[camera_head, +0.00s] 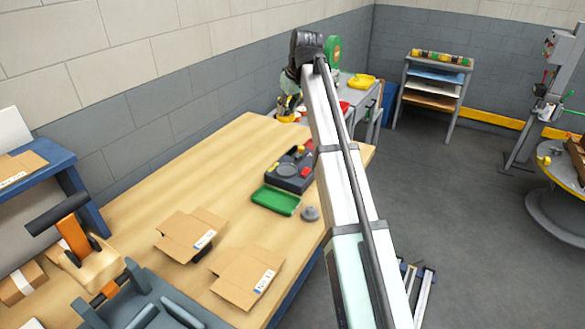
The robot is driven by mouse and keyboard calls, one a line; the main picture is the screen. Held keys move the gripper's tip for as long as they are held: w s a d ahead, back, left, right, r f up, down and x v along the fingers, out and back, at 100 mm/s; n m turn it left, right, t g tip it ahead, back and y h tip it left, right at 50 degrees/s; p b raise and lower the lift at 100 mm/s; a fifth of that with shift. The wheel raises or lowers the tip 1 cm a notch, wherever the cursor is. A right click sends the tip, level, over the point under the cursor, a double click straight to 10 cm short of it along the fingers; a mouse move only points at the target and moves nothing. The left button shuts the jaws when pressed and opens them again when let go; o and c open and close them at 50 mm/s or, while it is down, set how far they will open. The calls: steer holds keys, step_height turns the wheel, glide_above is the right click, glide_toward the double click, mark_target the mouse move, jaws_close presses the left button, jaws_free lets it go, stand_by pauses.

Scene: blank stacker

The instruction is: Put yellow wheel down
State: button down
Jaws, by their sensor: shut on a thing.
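I cannot make out a yellow wheel for certain. A small yellow dish-like thing (362,80) lies on the grey bench at the back, right of my arm; it is too small to tell what it is. My arm rises from the bottom right to a dark joint near the top centre, and a pale link bends down behind it. My gripper does not show; the arm's far end is hidden behind its own links or lost among the things at the back. What it holds cannot be seen.
A long wooden table (150,192) bears flattened cardboard boxes (250,278), a green tray (275,200), a dark control box (290,172) and a grey knob-like piece (310,214). A shelf rack (433,88) stands at the back. The grey floor (455,190) at right is mostly clear.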

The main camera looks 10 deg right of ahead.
step_height(320, 180, down, 20)
steer(key=p, duration=0.4)
steer(key=shift+r, duration=0.15)
steer(key=shift+f, duration=0.3)
steer(key=c, duration=0.9)
jaws_free()
steer(key=shift+o, duration=0.2)
steer(key=shift+r, duration=0.3)
steer(key=b+v, duration=0.2)
steer(key=v, duration=1)
steer(key=shift+d, duration=0.1)
